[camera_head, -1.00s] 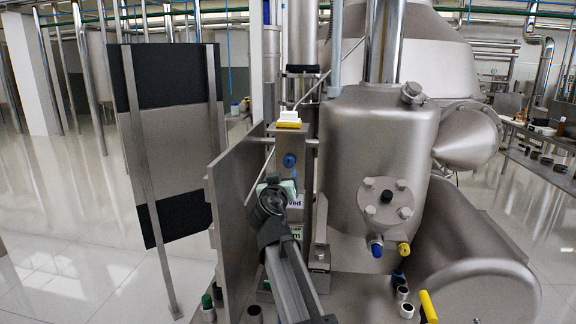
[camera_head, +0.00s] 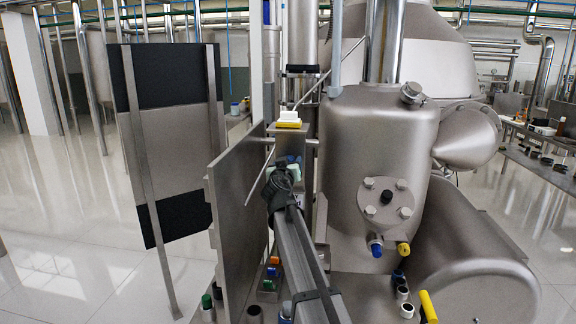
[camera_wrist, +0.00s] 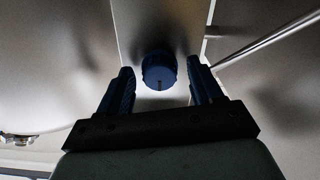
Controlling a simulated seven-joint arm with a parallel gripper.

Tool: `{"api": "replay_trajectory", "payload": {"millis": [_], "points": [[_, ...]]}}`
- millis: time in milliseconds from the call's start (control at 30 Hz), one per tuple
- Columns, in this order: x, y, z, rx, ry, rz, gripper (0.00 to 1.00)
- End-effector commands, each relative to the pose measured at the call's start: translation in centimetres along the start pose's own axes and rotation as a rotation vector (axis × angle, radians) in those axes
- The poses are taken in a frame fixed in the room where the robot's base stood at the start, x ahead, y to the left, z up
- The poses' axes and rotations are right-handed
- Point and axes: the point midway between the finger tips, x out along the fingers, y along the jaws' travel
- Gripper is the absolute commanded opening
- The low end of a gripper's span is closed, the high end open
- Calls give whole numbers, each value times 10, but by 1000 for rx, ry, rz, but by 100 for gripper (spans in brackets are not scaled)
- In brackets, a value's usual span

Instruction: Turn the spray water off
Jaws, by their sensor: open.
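A round blue knob (camera_wrist: 159,70) sits on a narrow upright metal plate. In the wrist view my gripper (camera_wrist: 160,78) is open, with one dark blue finger on each side of the knob and a visible gap at each side. The knob's small dark mark points down in that view. In the head view my gripper (camera_head: 283,170) is in front of the upright plate (camera_head: 290,142), below the white and yellow block. There the gripper covers most of the knob's place, and I cannot tell knob from fingers. No label for spray water is readable.
A metal side panel (camera_head: 238,190) stands close left of my arm. A large steel vessel (camera_head: 375,150) stands close right. Below it are a blue valve handle (camera_head: 376,250) and a yellow one (camera_head: 403,249). Small coloured blocks (camera_head: 270,272) sit low beside my arm. A thin rod (camera_wrist: 265,40) runs right of the knob.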

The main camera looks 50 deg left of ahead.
Motion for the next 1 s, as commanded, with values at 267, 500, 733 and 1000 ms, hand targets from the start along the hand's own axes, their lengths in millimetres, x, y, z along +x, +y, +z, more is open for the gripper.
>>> {"api": "replay_trajectory", "payload": {"millis": [267,500,733,1000], "points": [[0,0,0,0,0,0,47],[0,0,0,0,0,0,24],[0,0,0,-1,0,0,10],[0,0,0,-61,0,0,10]]}}
